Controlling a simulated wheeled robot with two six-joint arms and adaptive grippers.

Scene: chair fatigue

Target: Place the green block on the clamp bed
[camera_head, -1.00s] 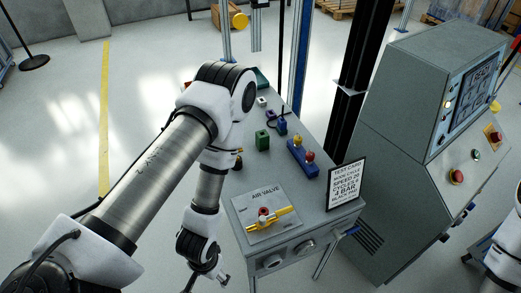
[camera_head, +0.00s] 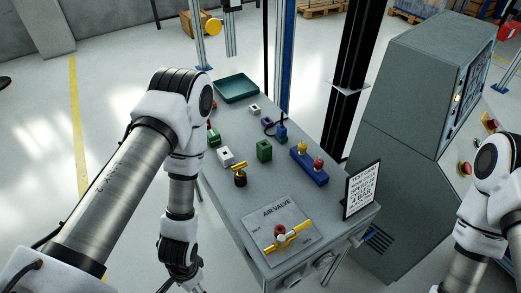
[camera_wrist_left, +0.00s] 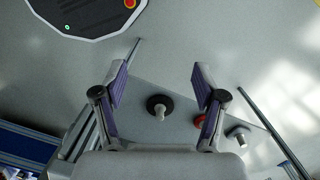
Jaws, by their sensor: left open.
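A green block (camera_head: 264,150) stands on the grey bench in the head view, with a dark opening in its top. A second, green-and-white block (camera_head: 214,138) stands to its left, partly behind my left arm. I cannot tell which part is the clamp bed; a small blue fixture with a black upright (camera_head: 281,131) stands just behind the green block. My left gripper (camera_wrist_left: 160,75) is open and empty in the left wrist view, low beside the bench's near left side and away from the green block. My right arm shows at the right edge; its gripper is out of view.
The bench also holds a white block (camera_head: 225,155), a brass-topped post (camera_head: 239,176), a blue base with yellow and red knobs (camera_head: 309,168), a teal tray (camera_head: 237,87), an air valve plate (camera_head: 278,229) and a test card (camera_head: 361,189). A grey console (camera_head: 410,120) stands right.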

